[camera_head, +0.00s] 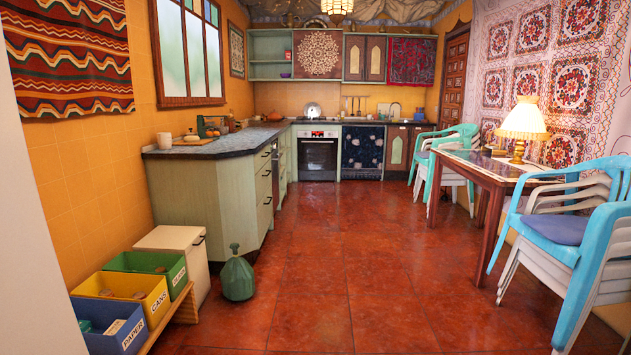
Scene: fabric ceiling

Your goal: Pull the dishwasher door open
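A narrow grey front (275,174) shows in the left counter run, past the green drawers. It looks like the dishwasher door, seen nearly edge-on and apparently shut, but I cannot tell for sure. Its handle is too small to make out. My gripper is not in view.
Red tiled floor (340,250) is clear through the middle. A green jug (237,276), a cream bin (180,250) and sorting boxes (128,290) stand at left. A table (490,170) and stacked chairs (575,240) line the right.

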